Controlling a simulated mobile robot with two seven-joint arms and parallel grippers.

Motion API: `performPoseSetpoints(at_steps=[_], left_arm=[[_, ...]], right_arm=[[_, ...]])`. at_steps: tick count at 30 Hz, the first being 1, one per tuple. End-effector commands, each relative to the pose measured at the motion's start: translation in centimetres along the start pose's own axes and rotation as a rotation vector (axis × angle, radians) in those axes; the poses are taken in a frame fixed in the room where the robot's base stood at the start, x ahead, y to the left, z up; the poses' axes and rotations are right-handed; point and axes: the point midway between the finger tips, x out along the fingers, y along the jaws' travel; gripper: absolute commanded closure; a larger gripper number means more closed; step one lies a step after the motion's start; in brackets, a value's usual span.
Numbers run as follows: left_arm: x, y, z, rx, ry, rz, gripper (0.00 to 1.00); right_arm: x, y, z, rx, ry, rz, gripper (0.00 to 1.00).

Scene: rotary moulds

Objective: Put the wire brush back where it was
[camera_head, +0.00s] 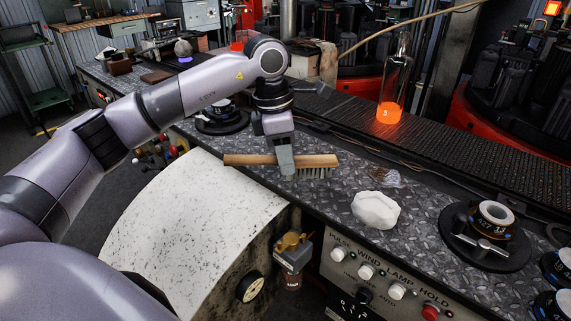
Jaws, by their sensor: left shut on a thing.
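The wire brush (317,161) has a long wooden back and grey bristles that face down. It lies level, left to right, over the near edge of the dark diamond-plate bench (330,190). My left gripper (286,165) reaches down from above and is shut on the wooden back, left of the bristles. The gripper hides part of the brush. I cannot tell whether the bristles touch the plate. My right gripper is not in view.
A white faceted lump (376,210) and a clear crumpled piece (384,177) lie to the right. A round black fixture (486,236) stands farther right. A glass bottle with a glowing orange base (391,100) stands on the conveyor (450,135) behind. A control panel (385,275) is below the edge.

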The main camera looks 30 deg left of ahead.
Motion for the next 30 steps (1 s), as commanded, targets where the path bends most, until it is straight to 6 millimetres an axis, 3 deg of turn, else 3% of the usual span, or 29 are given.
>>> performPoseSetpoints(at_steps=[4,14,15,17,26,30], left_arm=[[2.0,0.0,-0.3,0.000,-0.001,0.000,1.00],[2.3,0.0,-0.4,0.000,-0.002,0.001,1.00],[2.3,0.0,-0.4,0.000,0.000,0.000,0.64],[2.3,0.0,-0.4,0.000,0.000,0.000,0.45],[2.2,0.0,-0.4,0.000,0.000,0.000,0.45],[1.1,0.0,-0.3,0.000,-0.002,0.001,0.45]], right_arm=[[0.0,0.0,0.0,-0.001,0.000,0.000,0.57],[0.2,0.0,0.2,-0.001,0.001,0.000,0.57],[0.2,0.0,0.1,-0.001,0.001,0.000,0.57],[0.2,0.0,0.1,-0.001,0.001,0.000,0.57],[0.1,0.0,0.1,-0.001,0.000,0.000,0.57],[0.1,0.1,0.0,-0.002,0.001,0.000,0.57]])
